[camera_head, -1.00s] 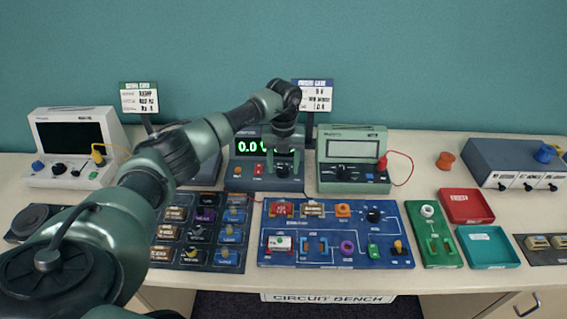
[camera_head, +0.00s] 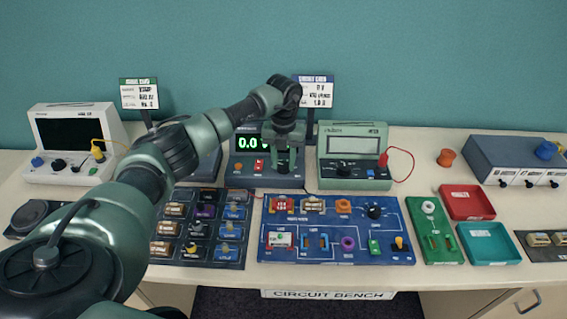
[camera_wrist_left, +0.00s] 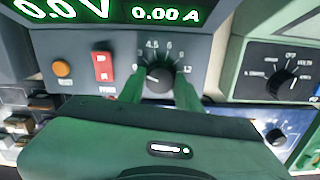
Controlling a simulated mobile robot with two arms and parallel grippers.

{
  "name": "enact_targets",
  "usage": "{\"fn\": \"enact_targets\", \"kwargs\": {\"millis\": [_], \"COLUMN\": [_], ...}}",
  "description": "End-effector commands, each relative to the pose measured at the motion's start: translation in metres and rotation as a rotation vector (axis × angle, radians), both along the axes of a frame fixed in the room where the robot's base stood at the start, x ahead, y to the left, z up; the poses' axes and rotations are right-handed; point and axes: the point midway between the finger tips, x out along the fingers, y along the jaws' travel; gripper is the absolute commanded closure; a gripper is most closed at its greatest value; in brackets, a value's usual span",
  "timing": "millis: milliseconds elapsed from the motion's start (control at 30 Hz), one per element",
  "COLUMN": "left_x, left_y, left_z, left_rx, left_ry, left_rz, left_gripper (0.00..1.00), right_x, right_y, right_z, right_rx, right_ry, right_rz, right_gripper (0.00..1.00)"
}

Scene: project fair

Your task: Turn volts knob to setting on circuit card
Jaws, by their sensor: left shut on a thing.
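The power supply (camera_head: 237,181) stands at the back of the bench, its green display reading 0.0 V. In the left wrist view its volts knob (camera_wrist_left: 159,80) is black with a pale pointer line toward the left end of its printed scale. My left gripper (camera_head: 283,168) reaches down in front of the supply. In the left wrist view its green fingers (camera_wrist_left: 159,90) are shut on the knob, one on each side. The circuit card (camera_head: 317,93) is on a sign behind the supply; its small print is hard to read. My right gripper is not in view.
A red switch (camera_wrist_left: 103,66) and an orange button (camera_wrist_left: 62,69) sit left of the knob. A green meter (camera_head: 352,178) with a red lead stands close right. A blue circuit board (camera_head: 330,247) lies in front; red and teal trays (camera_head: 487,260) lie to the right.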

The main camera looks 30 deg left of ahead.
Motion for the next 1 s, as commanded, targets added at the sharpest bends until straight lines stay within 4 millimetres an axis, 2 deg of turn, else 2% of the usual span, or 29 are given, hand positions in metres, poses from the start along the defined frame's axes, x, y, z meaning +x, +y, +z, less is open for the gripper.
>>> {"fn": "enact_targets", "kwargs": {"millis": [400, 1000], "left_x": [0.001, 0.001], "left_y": [0.001, 0.001], "left_z": [-0.001, 0.000], "left_rx": [0.002, 0.002], "left_ry": [-0.005, -0.004], "left_rz": [-0.368, -0.938], "left_gripper": [1.00, 1.00], "right_x": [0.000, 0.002], "right_y": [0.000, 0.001], "right_z": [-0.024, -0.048], "right_rx": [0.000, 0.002], "right_ry": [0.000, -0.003], "right_rz": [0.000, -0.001], "right_gripper": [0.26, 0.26]}}
